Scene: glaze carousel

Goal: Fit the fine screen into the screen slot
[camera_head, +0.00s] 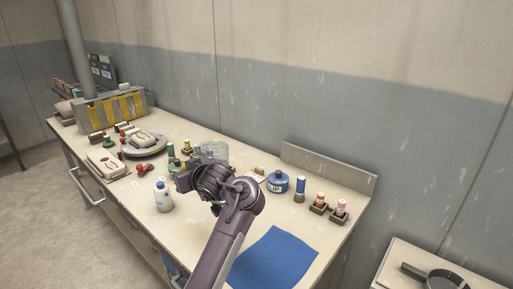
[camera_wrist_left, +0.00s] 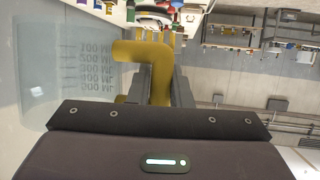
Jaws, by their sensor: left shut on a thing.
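My left gripper (camera_head: 180,181) is over the middle of the workbench, beside the clear beaker (camera_head: 214,150). In the left wrist view its dark fingers are shut on a yellow bent piece (camera_wrist_left: 160,72), shaped like an elbow. I cannot tell whether this piece belongs to the fine screen. The beaker, with its mL marks, fills the left of that view (camera_wrist_left: 78,65). I cannot make out the fine screen or the screen slot for certain. My right gripper is not in view.
A grey box with yellow panels (camera_head: 112,108) stands at the bench's far left. A white bottle (camera_head: 163,196) stands left of my gripper. A blue jar (camera_head: 278,181) and small bottles stand to the right. A blue mat (camera_head: 275,262) lies clear in front.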

